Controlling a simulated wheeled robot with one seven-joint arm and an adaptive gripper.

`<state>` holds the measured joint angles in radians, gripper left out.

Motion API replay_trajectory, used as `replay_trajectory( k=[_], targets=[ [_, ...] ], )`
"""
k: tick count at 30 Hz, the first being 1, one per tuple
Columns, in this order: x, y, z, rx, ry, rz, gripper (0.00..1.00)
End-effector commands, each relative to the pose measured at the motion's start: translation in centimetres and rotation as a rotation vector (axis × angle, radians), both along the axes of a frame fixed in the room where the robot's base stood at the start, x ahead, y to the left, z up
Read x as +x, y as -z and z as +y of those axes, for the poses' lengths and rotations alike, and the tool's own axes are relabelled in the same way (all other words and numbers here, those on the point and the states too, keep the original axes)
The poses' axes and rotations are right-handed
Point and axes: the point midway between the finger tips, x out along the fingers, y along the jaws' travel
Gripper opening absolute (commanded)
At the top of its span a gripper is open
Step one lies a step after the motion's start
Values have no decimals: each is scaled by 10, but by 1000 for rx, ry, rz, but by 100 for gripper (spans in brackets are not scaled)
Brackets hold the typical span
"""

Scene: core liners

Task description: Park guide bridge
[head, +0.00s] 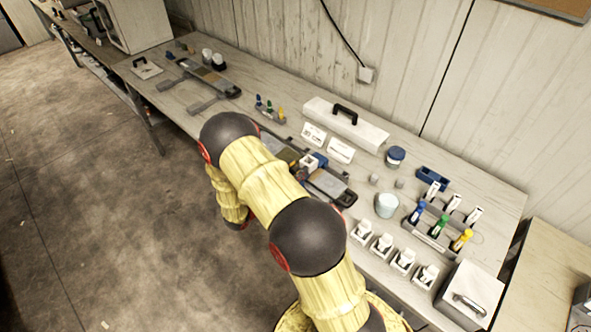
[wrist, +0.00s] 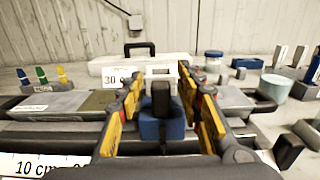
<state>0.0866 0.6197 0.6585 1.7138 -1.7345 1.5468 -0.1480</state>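A blue block with a black upright grip (wrist: 160,128), probably the guide bridge, sits across the long grey tray in the middle of the wrist view. In the head view a small blue and white piece (head: 318,160) shows on the tray beside my arm, probably the same part. My gripper (wrist: 163,100) has its yellow and black fingers apart, one on each side of the black grip, with gaps showing between. Whether the fingers surround the grip or are short of it is hard to tell. In the head view my arm hides my gripper.
A white case with black handle (head: 345,127) stands behind the tray. A blue-lidded jar (head: 395,157), a pale cup (head: 387,205), white holders (head: 381,244) and a rack with coloured pens (head: 438,226) stand to the right. Another grey tray (head: 212,78) lies far left.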

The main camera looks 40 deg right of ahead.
Motion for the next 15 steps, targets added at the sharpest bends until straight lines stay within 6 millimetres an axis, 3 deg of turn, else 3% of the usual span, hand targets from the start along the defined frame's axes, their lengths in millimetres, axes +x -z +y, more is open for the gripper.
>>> replay_trajectory(
  k=[10,15],
  targets=[
    [0,0,-5,1,1,0,36],
    [0,0,-5,1,1,0,27]
  ],
)
